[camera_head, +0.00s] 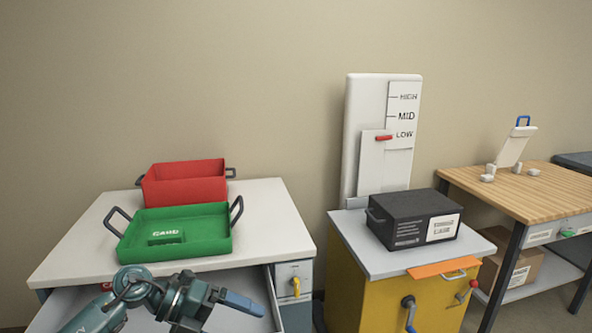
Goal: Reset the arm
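My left arm comes in from the lower left, low in front of the white table. Its gripper (241,303) points right, over an open drawer (257,286) of that table. The blue fingers show side-on as one shape, so I cannot tell whether they are open or shut. I see nothing clearly held in them. My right gripper is not in view.
A green tray (211,239) and a red tray (184,185) stand on the white table (270,220). Right of it, a yellow cabinet (350,290) bears a black box (413,215) before a HIGH/MID/LOW panel (366,100). A wooden table (530,200) stands far right.

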